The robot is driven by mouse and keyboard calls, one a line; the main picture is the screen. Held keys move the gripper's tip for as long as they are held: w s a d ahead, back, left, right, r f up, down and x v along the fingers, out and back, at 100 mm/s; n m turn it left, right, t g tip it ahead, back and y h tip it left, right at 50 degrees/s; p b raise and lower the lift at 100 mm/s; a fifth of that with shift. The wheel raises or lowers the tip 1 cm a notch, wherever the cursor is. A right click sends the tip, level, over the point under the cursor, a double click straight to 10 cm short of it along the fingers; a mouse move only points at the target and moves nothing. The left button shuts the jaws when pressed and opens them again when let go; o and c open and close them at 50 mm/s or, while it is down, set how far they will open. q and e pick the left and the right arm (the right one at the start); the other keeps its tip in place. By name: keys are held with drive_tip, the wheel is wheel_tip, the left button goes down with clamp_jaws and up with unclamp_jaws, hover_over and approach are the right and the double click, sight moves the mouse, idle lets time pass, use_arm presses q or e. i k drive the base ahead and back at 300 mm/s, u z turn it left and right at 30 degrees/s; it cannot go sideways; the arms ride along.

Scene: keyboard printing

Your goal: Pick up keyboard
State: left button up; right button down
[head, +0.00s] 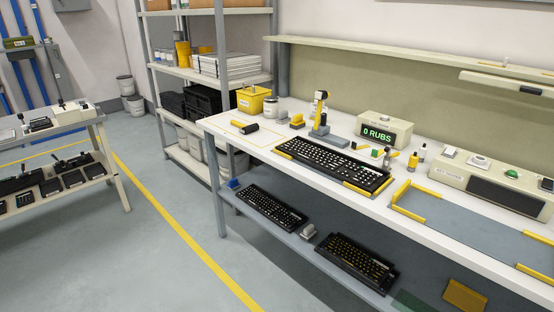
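A black keyboard (332,165) with pale key legends lies on the white workbench top, with yellow corner pieces at its ends. A second black keyboard (271,208) lies on the grey lower shelf of the same bench. A third keyboard (357,262), black with yellowish keys, lies further right on that shelf. Which one the task means cannot be told from this view. Neither of my grippers is in view, and nothing is seen touching any keyboard.
The workbench (437,217) also holds a display reading "0 RUBS" (383,132), a yellow bin (253,101), a blue-grey mat (468,228) with yellow corners and a control box (492,182). A side bench (111,165) stands left. The floor (165,250) between is clear.

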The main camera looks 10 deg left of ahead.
sight(368, 178)
drive_tip(key=u, duration=1.3)
drive_tip(key=i, duration=1.6)
drive_tip(key=z, duration=2.05)
